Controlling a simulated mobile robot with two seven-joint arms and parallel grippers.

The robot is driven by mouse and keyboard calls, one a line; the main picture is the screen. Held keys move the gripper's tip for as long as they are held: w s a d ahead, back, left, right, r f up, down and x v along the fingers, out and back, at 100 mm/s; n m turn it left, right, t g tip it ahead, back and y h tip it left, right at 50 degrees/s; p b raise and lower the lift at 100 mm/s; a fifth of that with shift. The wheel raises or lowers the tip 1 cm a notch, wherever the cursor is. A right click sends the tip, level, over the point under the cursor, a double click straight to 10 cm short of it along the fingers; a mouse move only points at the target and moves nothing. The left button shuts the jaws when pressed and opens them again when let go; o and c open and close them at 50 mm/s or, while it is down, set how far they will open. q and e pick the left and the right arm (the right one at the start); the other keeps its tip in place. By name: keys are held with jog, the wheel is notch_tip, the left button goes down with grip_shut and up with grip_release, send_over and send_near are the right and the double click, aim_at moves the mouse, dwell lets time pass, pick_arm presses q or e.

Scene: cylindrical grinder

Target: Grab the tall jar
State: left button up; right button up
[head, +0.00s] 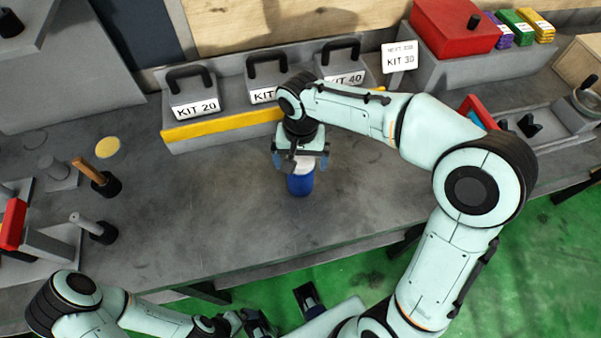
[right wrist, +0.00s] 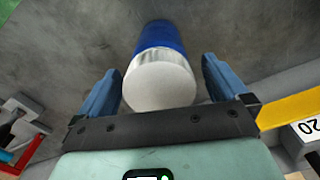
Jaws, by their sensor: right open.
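The tall jar has a blue body (head: 300,185) and a white lid, and stands on the grey bench in the head view. In the right wrist view its white lid (right wrist: 160,87) faces the camera, with a silvery band and the blue body behind it. My right gripper (head: 301,163) is over the jar's top. Its two blue fingers (right wrist: 162,90) are open, one on each side of the lid, with a visible gap on both sides. My left gripper (head: 252,322) is low at the bottom edge of the head view, away from the jar; its jaws are unclear.
A row of grey kit boxes (head: 193,92) with black handles stands behind the jar, fronted by a yellow strip (head: 222,125). Hammer-like tools (head: 95,177) stand at the left. A red box (head: 455,25) is at the back right. The bench around the jar is clear.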

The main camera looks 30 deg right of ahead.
jog(key=shift+f, duration=0.25)
jog(key=c, duration=1.4)
jog(key=shift+r, duration=0.1)
